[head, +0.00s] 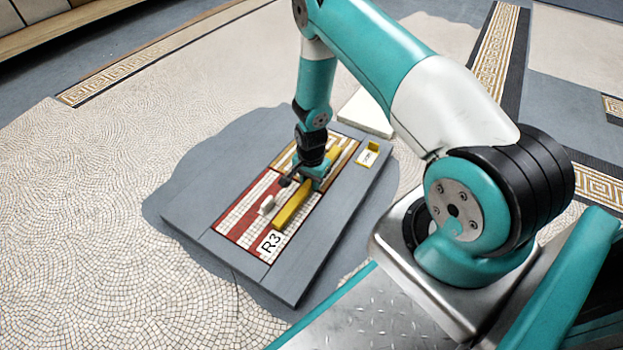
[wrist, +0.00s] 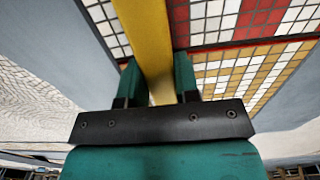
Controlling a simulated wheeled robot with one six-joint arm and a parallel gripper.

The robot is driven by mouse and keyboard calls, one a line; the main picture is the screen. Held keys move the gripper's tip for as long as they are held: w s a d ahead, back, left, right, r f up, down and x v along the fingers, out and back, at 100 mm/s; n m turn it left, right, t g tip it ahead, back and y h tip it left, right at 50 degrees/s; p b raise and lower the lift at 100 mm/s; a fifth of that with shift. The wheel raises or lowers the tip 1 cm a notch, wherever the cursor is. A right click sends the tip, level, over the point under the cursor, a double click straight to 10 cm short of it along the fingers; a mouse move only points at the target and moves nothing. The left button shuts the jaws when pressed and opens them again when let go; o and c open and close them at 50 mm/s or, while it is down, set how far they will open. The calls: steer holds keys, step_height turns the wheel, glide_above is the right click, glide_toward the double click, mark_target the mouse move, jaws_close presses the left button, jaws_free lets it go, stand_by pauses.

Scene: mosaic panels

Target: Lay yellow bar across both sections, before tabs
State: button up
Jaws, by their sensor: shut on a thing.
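The yellow bar (head: 291,208) is long and runs lengthwise over the two mosaic sections. The near section (head: 240,216) is white and red with an "R3" label. The far section (head: 347,146) is white and gold-brown. My gripper (head: 311,182) is shut on the bar near the seam between the sections and hides part of it. In the wrist view the bar (wrist: 146,38) passes between both teal fingers (wrist: 158,88), with the seam to the right. I cannot tell whether the bar touches the mosaic. I cannot make out tabs for certain.
A grey board (head: 212,212) bears the sections. A small yellow holder (head: 375,146) with a white label sits at the board's right. A pale slab (head: 364,114) lies behind. Mosaic floor is clear at left.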

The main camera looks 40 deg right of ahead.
steer(key=o, duration=1)
step_height(320, 180, up, 13)
steer(key=p, duration=0.9)
steer(key=a+r+n+y, duration=0.1)
steer(key=a+r+n, duration=0.3)
steer(key=a+r, duration=0.5)
steer(key=a+r+n+y, duration=0.1)
steer(key=a+r+n, duration=0.3)
steer(key=r, duration=0.9)
steer(key=s+a+r+n+y, duration=0.1)
steer(key=s+a+r+n, duration=0.3)
steer(key=s, duration=0.7)
steer(key=s+a+r+n+y, duration=0.1)
steer(key=s+a+r+n, duration=0.4)
steer(key=s+r+n, duration=0.4)
step_height(320, 180, up, 4)
steer(key=shift+s+a+r, duration=0.15)
steer(key=shift+s+r, duration=0.05)
steer(key=shift+s, duration=0.95)
